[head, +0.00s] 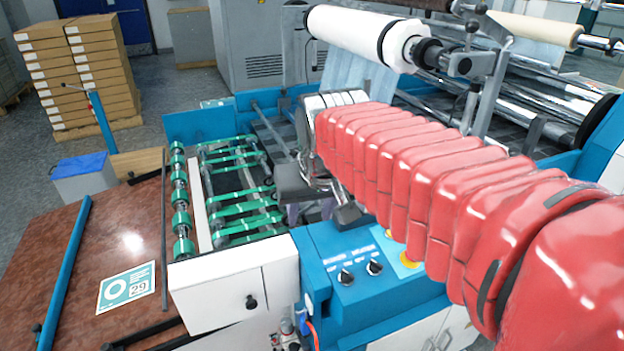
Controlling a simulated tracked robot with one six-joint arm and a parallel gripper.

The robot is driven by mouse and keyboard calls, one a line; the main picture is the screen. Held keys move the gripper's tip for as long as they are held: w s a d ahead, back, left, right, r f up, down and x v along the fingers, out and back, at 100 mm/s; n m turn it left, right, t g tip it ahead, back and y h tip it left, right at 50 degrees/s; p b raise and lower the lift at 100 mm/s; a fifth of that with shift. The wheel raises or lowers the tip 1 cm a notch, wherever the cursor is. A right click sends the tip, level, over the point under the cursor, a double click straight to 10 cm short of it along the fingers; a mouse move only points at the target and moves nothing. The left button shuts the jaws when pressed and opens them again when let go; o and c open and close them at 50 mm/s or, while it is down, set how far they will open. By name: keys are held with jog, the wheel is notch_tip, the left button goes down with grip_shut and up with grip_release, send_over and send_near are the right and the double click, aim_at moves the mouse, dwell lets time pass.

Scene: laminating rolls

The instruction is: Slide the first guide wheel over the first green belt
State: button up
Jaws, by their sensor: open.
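Several green belts (247,207) run across the feed section of the machine, left of my gripper. My gripper (319,203) hangs at the end of the red-sleeved arm, just right of the belts, over the inner edge of the blue machine body. Its dark fingers are apart. Small greyish-purple parts show between and below the fingers, too small and covered to name. I cannot make out the first guide wheel for certain; the gripper and arm cover the area right of the belts.
A row of green rollers (181,205) stands left of the belts. A white housing (235,283) and a blue control panel (352,268) with knobs border the front. A white film roll (357,35) is overhead at the back. A brown table (120,235) lies left.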

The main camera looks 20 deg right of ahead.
jog(key=w+d+m, duration=0.1)
jog(key=w+d, duration=0.3)
jog(key=w, duration=0.3)
jog(key=w+d+f+m, duration=0.1)
jog(key=w+d, duration=0.2)
jog(key=w, duration=0.5)
jog(key=w+d+m+g+h, duration=0.1)
jog(key=w+d, duration=0.3)
jog(key=w, duration=0.3)
jog(key=shift+w+d+f, duration=0.3)
jog(key=shift+d+f, duration=0.05)
jog(key=shift+f, duration=0.15)
jog(key=x, duration=1.3)
jog(key=shift+w+f, duration=0.1)
jog(key=shift+f, duration=0.15)
jog(key=shift+c, duration=0.3)
grip_shut()
